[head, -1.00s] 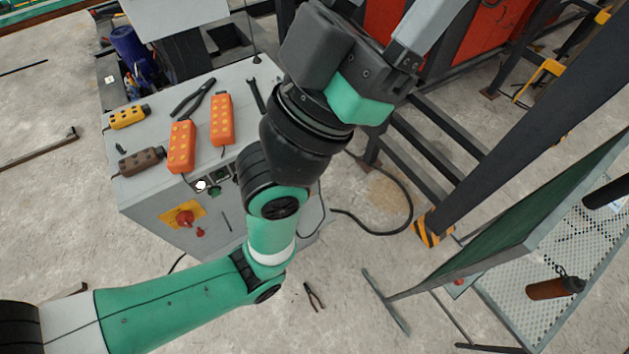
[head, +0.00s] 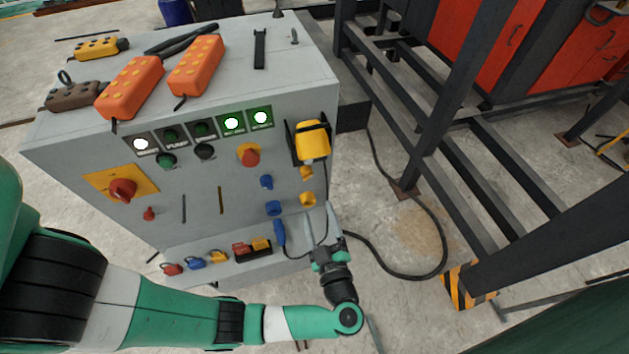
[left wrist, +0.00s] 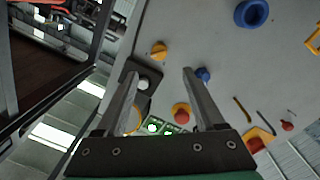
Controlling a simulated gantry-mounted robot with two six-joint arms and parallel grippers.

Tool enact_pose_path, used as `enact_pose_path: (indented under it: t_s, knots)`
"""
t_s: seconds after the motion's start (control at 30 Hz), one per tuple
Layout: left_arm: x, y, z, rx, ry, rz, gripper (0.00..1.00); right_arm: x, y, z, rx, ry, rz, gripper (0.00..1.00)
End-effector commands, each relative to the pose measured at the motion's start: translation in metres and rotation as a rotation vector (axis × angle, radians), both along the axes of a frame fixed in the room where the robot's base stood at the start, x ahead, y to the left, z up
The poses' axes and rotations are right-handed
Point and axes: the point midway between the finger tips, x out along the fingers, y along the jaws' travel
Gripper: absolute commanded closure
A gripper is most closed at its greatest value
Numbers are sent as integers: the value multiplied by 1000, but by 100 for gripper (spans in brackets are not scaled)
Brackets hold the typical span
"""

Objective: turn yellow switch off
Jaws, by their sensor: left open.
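A small yellow switch knob (head: 306,173) sits on the right of the grey control cabinet's (head: 345,90) front, just below a yellow box (head: 313,140) in a black bracket. A second yellow round fitting (head: 308,199) is below it. My left gripper (head: 320,222) is open and empty, in front of the panel's lower right. In the left wrist view the yellow knob (left wrist: 159,49) shows beyond the open fingers (left wrist: 160,75), between their lines and apart from them. A blue knob (left wrist: 203,74) is beside the right finger. My right gripper is out of view.
The panel also carries a red button (head: 250,157), blue knobs, lit indicators and a red rotary switch (head: 123,190). Orange pendants (head: 130,86) lie on top. Padlocks lie on the lower ledge. A cable (head: 445,235) runs along the floor at the right, near a dark steel frame.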

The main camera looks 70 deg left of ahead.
Motion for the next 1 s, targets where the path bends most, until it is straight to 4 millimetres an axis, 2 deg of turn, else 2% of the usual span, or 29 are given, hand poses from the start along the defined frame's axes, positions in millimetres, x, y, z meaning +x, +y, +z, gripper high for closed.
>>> enact_pose_path:
  t_s: [0.17, 0.4, 0.6, 0.73, 0.97, 1.0]
  knots:
    - [3, 21, 1, 1, -3, 5, 29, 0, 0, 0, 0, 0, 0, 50]
    - [12, 74, 0, 1, -5, 5, 29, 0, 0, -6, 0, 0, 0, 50]
    - [19, 106, 1, 1, -7, 3, 29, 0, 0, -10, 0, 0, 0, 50]
    - [21, 113, 2, 1, -7, -1, 29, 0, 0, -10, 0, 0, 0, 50]
    - [21, 113, 2, 1, -7, -2, 29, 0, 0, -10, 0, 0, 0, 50]
    - [21, 113, 2, 1, -7, -2, 37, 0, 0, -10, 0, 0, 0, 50]
